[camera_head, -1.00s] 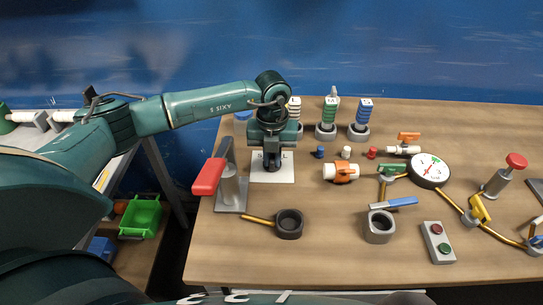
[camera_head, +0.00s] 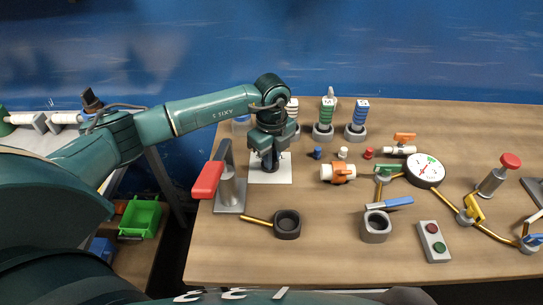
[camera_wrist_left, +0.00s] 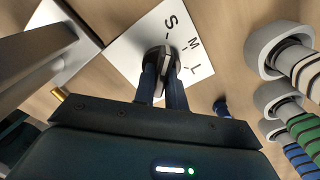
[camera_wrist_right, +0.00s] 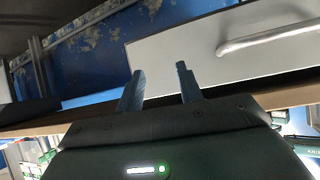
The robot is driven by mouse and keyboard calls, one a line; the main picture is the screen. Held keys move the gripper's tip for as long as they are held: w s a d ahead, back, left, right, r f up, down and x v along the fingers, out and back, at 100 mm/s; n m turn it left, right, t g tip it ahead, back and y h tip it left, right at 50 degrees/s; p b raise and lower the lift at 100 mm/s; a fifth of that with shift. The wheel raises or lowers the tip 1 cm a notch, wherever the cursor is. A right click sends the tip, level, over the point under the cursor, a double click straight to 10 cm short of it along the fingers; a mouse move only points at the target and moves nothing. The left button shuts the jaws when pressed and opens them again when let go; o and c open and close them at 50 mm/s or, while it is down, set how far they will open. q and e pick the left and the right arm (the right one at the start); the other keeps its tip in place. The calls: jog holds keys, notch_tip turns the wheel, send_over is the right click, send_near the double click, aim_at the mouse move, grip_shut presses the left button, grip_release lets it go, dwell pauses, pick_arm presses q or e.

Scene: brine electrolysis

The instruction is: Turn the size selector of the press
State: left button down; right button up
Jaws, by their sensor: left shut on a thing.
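The size selector is a dark round knob (camera_wrist_left: 158,58) on a white plate (camera_wrist_left: 122,50) marked S, M and L, in the left wrist view. The plate (camera_head: 284,176) lies on the table beside the press (camera_head: 230,190), which has a grey stand and a red lever handle. My left gripper (camera_head: 270,164) points down over the plate. Its fingers (camera_wrist_left: 165,82) are shut on the knob, one on each side, and hide part of it. The M lies nearest to the knob's right side in the wrist view. My right gripper (camera_wrist_right: 160,83) shows only in its own wrist view, open and empty.
Striped stacks in grey holders (camera_head: 324,130) stand behind the plate. A dark cup with a brass handle (camera_head: 287,224) is in front. Valves, a gauge (camera_head: 425,170) and a button box (camera_head: 433,242) are to the right. Bare table lies at the front left.

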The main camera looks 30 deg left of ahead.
pick_arm(q)
jog(key=shift+r+n, duration=0.1)
jog(key=shift+n, duration=0.2)
jog(key=c, duration=1.4)
grip_release()
jog(key=shift+c, duration=0.2)
notch_tip(320, 180, up, 13)
jog(key=b, duration=0.1)
